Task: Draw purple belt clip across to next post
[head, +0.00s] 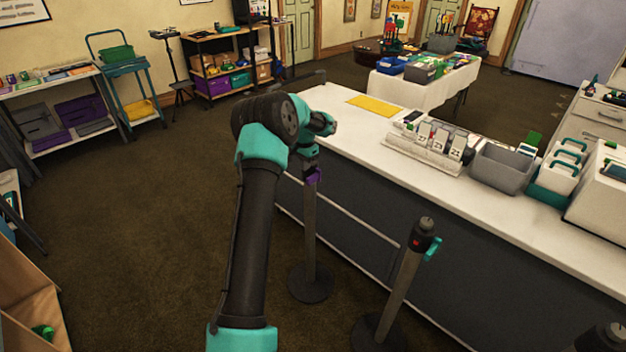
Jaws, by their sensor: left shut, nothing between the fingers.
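The purple belt clip (314,176) shows at the top of the nearer-left grey post (309,225), beside the counter. My left gripper (309,160) is just above it, shut and empty; the wrist partly covers it and the post's head, so I cannot tell whether it touches the clip. A second post (400,285) stands to the right and closer, slightly tilted in the picture. It has a black head (424,233) with a red mark and a teal clip (432,249) on its right side.
A long white-topped counter (365,125) runs behind the posts, with a grey bin (502,166) and card holders on it. A dark round top (603,337) shows at the lower right corner. Carpet (150,220) at left is clear.

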